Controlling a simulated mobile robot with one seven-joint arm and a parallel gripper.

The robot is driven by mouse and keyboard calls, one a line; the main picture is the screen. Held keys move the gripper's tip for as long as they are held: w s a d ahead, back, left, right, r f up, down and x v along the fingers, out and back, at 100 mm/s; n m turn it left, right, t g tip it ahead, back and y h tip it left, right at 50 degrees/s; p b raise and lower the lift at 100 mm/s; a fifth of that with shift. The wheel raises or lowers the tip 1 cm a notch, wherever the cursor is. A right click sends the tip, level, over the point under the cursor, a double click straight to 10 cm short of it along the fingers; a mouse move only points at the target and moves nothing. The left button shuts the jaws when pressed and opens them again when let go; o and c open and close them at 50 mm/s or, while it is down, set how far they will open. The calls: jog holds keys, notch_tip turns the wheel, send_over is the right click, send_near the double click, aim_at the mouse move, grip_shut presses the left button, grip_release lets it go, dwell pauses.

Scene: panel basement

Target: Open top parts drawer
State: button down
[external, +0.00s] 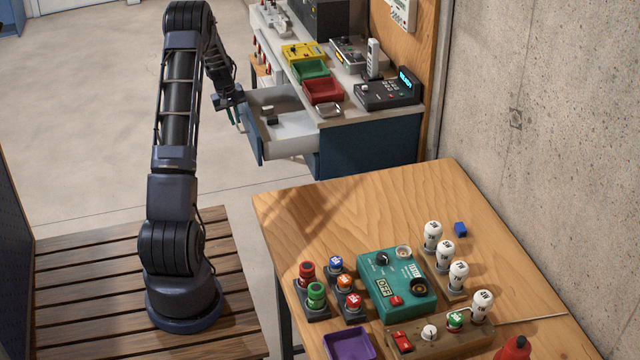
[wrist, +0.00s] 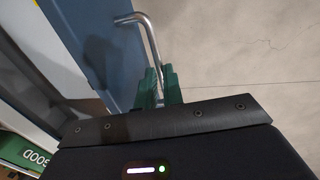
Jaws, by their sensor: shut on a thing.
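The top parts drawer (external: 285,138) stands pulled out of the blue workbench cabinet in the external view. Its inside is pale, and a small dark and light object (external: 268,115) lies in it. My gripper (external: 236,112) is at the drawer's blue front. In the wrist view the green fingers (wrist: 160,88) are shut on the metal bar handle (wrist: 150,45) of the blue drawer front (wrist: 100,40).
The workbench top (external: 345,115) holds a green tray (external: 310,69), a red tray (external: 323,91) and a dark device with a lit display (external: 388,92). A wooden table (external: 330,210) with a teal box (external: 396,285) stands in front. Bare floor (external: 90,110) lies left of the drawer.

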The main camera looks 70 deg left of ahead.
jog(key=s, duration=0.6)
jog(key=shift+s, duration=0.25)
jog(key=c, duration=1.5)
grip_release()
jog(key=shift+r, duration=0.1)
jog(key=r, duration=0.3)
jog(key=s+r, duration=0.1)
jog(key=r, duration=0.3)
jog(key=s+r, duration=0.1)
jog(key=r, duration=0.2)
jog(key=shift+r, duration=0.25)
